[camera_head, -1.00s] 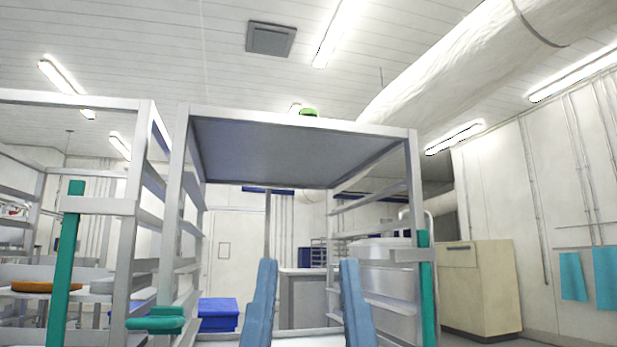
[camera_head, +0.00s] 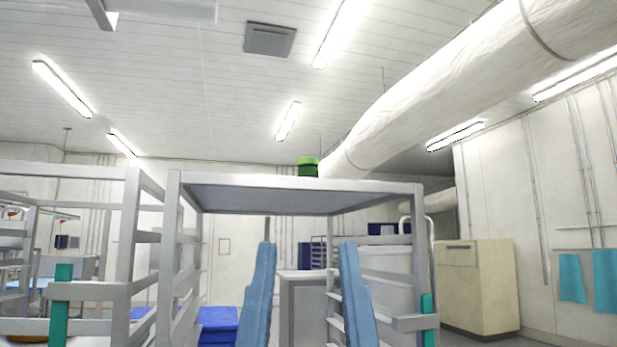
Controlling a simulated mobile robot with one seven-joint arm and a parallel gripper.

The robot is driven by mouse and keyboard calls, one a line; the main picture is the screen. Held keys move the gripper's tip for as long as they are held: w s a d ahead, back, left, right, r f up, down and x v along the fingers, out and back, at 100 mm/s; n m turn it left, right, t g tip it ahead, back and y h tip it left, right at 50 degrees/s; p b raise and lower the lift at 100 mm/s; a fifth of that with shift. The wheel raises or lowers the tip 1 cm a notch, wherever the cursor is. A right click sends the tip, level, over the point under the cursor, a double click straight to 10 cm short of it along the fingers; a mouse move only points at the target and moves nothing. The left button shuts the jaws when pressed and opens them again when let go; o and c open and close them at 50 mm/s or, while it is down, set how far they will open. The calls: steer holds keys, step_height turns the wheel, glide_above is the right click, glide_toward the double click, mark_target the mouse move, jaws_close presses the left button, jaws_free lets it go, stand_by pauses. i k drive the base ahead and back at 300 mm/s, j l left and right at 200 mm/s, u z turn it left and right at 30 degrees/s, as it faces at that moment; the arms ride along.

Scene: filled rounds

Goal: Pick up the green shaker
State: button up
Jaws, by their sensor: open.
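The green shaker (camera_head: 308,168) stands upright on top of the grey metal rack (camera_head: 300,182), near the far edge of its top panel. It has a brighter green cap and a dark green body. The rack's top edge may hide its lowest part. My gripper (camera_head: 306,245) shows as two blue fingers rising from the bottom of the view, spread apart with nothing between them. The fingertips appear below the rack's top panel in the picture, and the shaker is above them, roughly in line with the gap.
The rack's front rail and posts (camera_head: 418,250) frame the view around my gripper. Another metal rack (camera_head: 122,230) stands at the left. A cream cabinet (camera_head: 480,285) is at the right. A large pale duct (camera_head: 450,85) runs overhead. The space above the rack top looks clear.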

mark_target(307, 167)
steer(key=i+l+u, duration=0.1)
steer(key=l, duration=0.25)
steer(key=i+l+u, duration=0.1)
steer(key=l, duration=0.3)
steer(key=i+l+u, duration=0.1)
steer(key=l, duration=0.3)
steer(key=i, duration=0.1)
